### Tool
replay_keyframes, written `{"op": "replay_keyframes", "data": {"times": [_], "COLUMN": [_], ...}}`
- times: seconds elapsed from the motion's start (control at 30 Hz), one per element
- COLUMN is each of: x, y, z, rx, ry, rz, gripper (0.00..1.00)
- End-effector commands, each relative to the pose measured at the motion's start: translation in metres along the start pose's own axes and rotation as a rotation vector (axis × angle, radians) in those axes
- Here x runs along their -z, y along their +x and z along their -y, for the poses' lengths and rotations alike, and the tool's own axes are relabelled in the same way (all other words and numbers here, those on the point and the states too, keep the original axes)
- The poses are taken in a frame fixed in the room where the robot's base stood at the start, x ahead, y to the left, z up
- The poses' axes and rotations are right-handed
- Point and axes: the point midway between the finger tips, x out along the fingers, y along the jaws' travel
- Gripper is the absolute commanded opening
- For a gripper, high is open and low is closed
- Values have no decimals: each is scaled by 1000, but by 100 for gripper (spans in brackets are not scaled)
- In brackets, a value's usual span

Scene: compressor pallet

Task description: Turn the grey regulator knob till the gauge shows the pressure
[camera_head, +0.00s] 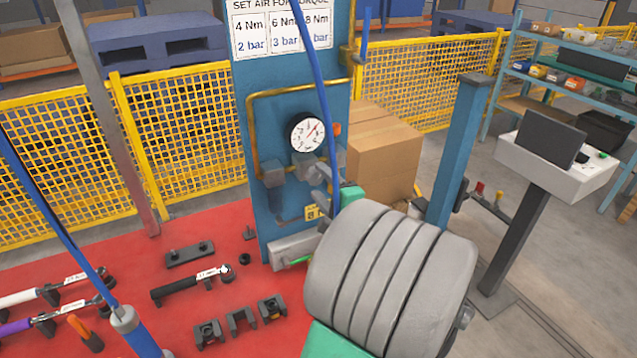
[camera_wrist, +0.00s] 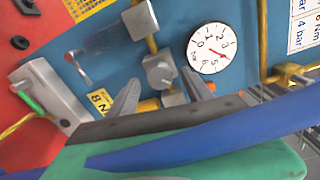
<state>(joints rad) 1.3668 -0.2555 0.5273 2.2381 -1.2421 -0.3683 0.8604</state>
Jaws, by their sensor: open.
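The grey regulator knob (camera_wrist: 158,70) is on the blue panel, below and left of the white gauge (camera_wrist: 211,47) in the wrist view. The gauge also shows in the head view (camera_head: 308,133); its red needle points near where 4 lies, past the 3. My gripper (camera_wrist: 162,88) is open, with its grey fingers apart on either side of the knob's line. I cannot tell whether they touch it. In the head view the regulator (camera_head: 304,164) is partly hidden by my fingers. A yellow tag (camera_wrist: 100,102) reads "8 N", the rest hidden.
A torque chart (camera_head: 282,28) tops the panel, listing 2 bar and 3 bar; one value is partly hidden. A brass pipe (camera_head: 252,130) runs beside the gauge. A cardboard box (camera_head: 380,150) stands right. Torque wrenches (camera_head: 193,285) and black blocks lie on the red surface.

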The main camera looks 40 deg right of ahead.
Motion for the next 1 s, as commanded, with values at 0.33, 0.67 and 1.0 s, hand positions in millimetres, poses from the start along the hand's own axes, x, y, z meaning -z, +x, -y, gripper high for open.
{"op": "replay_keyframes", "data": {"times": [0.33,0.67,1.0], "x": [1,0,-78], "y": [-58,-62,-31], "z": [-1,0,-58], "rx": [1,1,-253], "ry": [-1,-1,-272], "rz": [-4,0,224], "gripper": [59,59,59]}}
